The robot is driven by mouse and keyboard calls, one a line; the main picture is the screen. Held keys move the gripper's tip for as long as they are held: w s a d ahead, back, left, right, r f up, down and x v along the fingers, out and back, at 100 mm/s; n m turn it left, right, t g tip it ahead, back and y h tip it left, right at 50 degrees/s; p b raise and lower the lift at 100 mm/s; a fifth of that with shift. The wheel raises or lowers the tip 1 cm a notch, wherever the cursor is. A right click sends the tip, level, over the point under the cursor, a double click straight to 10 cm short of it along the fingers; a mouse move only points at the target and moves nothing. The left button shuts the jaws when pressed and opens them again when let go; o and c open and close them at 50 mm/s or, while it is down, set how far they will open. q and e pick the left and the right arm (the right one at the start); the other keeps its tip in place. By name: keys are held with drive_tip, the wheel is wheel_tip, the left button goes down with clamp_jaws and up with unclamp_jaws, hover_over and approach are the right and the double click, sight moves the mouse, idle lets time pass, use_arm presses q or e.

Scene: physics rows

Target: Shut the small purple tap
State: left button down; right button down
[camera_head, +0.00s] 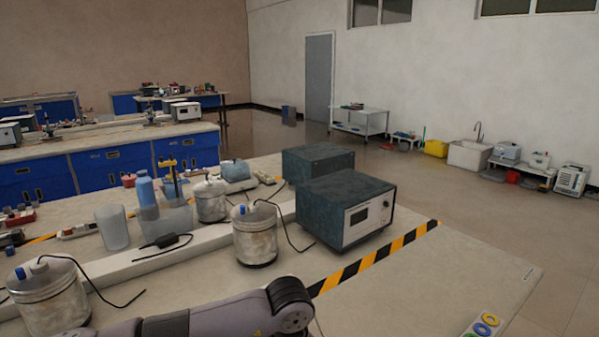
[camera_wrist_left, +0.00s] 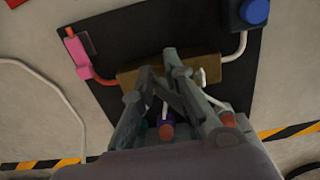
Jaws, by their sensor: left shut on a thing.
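A brown block (camera_wrist_left: 128,77) lies on a black panel (camera_wrist_left: 140,35) in the left wrist view, with coloured fittings around it. A small purple part (camera_wrist_left: 166,131) with an orange-red end shows between my finger links, below the block in the picture. A pale stem runs up from it. My left gripper (camera_wrist_left: 162,62) is shut, its fingertips close together over the middle of the block. They hide what they hold. A white lever (camera_wrist_left: 203,77) stands just right of the fingers. In the head view only part of my arm shows; my right gripper is out of view.
A pink fitting (camera_wrist_left: 78,52) is left of the block and a blue knob (camera_wrist_left: 255,12) is upper right. In the head view, a dark instrument box (camera_head: 345,208) and metal canisters (camera_head: 254,236) stand on the bench (camera_head: 440,290). The bench's right front is mostly clear.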

use_arm(q)
drive_tip(key=shift+a+f, duration=0.1)
drive_tip(key=shift+a, duration=0.05)
drive_tip(key=shift+s+b, duration=0.25)
drive_tip(key=shift+b, duration=0.1)
wheel_tip(320, 180, up, 6)
drive_tip(key=p, duration=0.1)
drive_tip(key=shift+d, duration=0.2)
drive_tip(key=shift+s, duration=0.1)
